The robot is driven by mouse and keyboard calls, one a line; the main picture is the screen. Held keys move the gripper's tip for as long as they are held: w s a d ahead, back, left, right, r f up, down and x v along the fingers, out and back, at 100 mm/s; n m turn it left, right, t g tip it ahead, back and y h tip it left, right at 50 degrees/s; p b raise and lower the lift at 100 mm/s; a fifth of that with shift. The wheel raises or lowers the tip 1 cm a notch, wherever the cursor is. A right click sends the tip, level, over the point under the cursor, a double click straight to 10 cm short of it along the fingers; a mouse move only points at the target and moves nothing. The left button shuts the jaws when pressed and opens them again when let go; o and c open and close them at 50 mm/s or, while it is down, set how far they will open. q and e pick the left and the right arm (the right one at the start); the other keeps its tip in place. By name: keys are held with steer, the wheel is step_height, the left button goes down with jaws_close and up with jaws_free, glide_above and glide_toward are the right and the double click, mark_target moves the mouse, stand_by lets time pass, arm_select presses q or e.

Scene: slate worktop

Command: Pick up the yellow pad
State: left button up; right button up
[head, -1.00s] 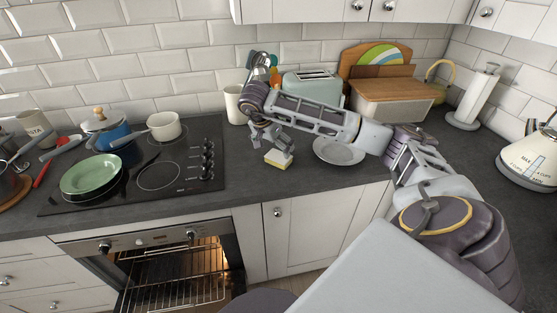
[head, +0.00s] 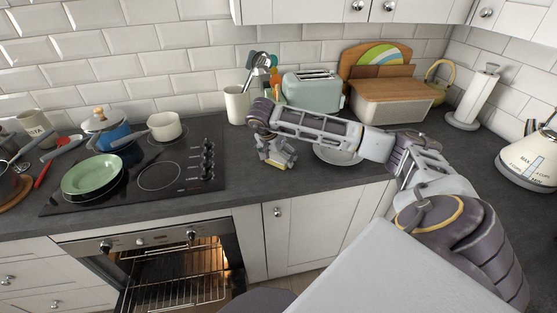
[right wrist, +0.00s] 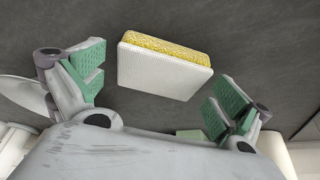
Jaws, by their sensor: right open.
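The yellow pad (right wrist: 165,65) is a sponge with a yellow side and a white side, lying on the dark worktop. In the right wrist view it sits between and slightly beyond the two green-padded fingertips of my right gripper (right wrist: 160,88), with a gap on each side. In the head view my right gripper (head: 276,155) is low over the worktop and hides most of the pad (head: 277,165). The right gripper is open and empty. My left gripper is not in view.
A plate (head: 338,155) lies just right of the gripper, partly behind my arm. The hob (head: 180,195) with pans is to the left. A utensil pot (head: 236,106) and a toaster (head: 313,92) stand behind. The worktop's front edge is close.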

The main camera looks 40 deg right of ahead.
mark_target(278, 157)
steer(key=shift+c, duration=0.4)
steer(key=c, duration=0.8)
step_height(278, 157, up, 10)
stand_by(0.5)
steer(key=o, duration=0.4)
steer(key=c, duration=0.4)
steer(key=shift+s, duration=0.1)
